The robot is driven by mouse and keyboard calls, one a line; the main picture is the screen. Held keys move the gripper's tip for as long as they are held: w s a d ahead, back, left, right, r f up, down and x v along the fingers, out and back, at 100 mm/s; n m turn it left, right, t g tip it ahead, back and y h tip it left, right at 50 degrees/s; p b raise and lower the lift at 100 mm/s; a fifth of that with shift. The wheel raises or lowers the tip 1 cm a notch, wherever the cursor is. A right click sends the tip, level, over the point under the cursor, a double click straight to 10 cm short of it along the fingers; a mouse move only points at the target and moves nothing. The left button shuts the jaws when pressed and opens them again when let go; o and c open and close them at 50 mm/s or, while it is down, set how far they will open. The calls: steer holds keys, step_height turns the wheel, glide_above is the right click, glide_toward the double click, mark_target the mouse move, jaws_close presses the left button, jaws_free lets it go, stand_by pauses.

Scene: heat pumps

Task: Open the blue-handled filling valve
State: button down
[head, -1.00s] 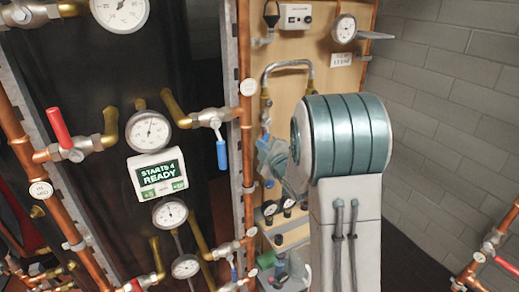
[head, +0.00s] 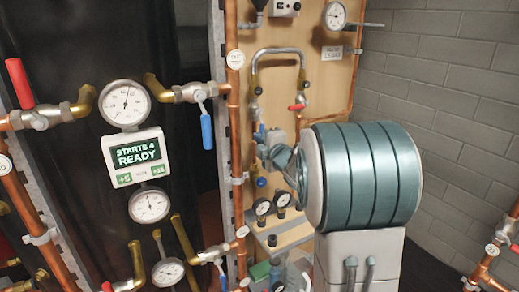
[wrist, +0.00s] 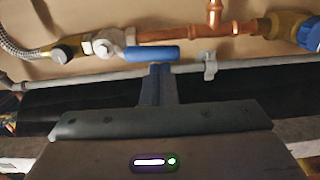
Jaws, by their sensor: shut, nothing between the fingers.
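The blue-handled filling valve shows in the wrist view, its grey body (wrist: 106,44) joined to a braided hose on the left and a copper pipe on the right. Its blue handle (wrist: 152,53) lies roughly along the copper pipe. My gripper (wrist: 160,70) is shut and empty, its fingertips just below the middle of the handle. I cannot tell whether they touch it. In the head view the small blue handle (head: 262,129) sits under the left end of the hose loop, left of my teal arm. My fingertips are hidden there.
A brass fitting with a blue cap (wrist: 310,35) is at the right of the wrist view, and a pipe clip (wrist: 209,66) is near the handle. In the head view, a red-handled valve (head: 298,107) and two gauges (head: 262,207) are close to my arm. Another blue-handled valve (head: 206,130) is on the left pipework.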

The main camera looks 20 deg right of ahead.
steer(key=shift+d+n+b, duration=0.3)
steer(key=shift+b, duration=0.1)
stand_by(0.3)
